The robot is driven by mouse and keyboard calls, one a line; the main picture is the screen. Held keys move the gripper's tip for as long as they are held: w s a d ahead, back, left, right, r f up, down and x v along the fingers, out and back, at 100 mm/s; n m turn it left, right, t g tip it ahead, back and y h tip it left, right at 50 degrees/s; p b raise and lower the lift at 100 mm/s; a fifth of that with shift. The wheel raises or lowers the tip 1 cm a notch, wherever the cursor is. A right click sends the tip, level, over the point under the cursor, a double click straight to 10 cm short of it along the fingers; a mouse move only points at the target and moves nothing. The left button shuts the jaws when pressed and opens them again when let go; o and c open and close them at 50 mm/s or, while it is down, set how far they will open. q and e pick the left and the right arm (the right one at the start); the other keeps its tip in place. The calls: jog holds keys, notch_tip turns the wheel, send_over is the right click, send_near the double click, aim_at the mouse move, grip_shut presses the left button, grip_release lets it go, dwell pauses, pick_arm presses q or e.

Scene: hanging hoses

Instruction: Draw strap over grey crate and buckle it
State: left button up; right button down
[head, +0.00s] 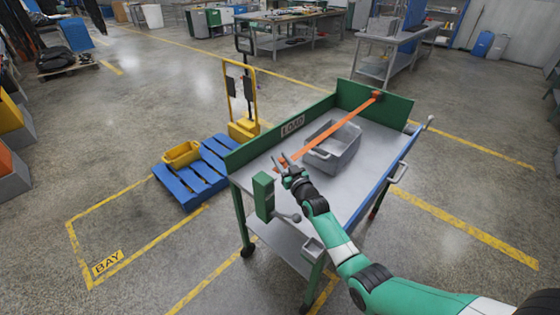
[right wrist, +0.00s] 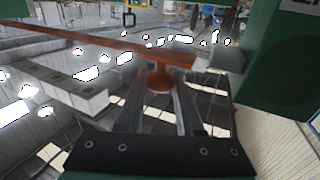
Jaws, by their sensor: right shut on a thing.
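The orange strap (head: 322,134) runs from the green end wall of the cart diagonally across the open top of the grey crate (head: 336,152) to my right gripper (head: 281,161). In the right wrist view the gripper (right wrist: 160,90) is shut on an orange knob (right wrist: 160,76) under the strap (right wrist: 110,45). A grey tongue (right wrist: 215,60) at the strap's end is close by the green post (right wrist: 280,60); whether it is inside the post cannot be told. The post (head: 264,195) stands at the cart's near left corner. My left gripper is not in view.
The crate sits on the grey cart top (head: 378,150), with a low green side wall marked LOAD (head: 292,125). A lever with a ball (head: 295,218) sticks out beside the post. A blue pallet (head: 190,185) with a yellow bin (head: 182,154) lies left.

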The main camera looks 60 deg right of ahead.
jog(key=c, duration=0.5)
grip_release()
jog(key=shift+c, duration=0.2)
jog(key=shift+s+a, duration=0.2)
jog(key=p+v, duration=0.3)
jog(key=v, duration=0.8)
jog(key=shift+p, duration=0.4)
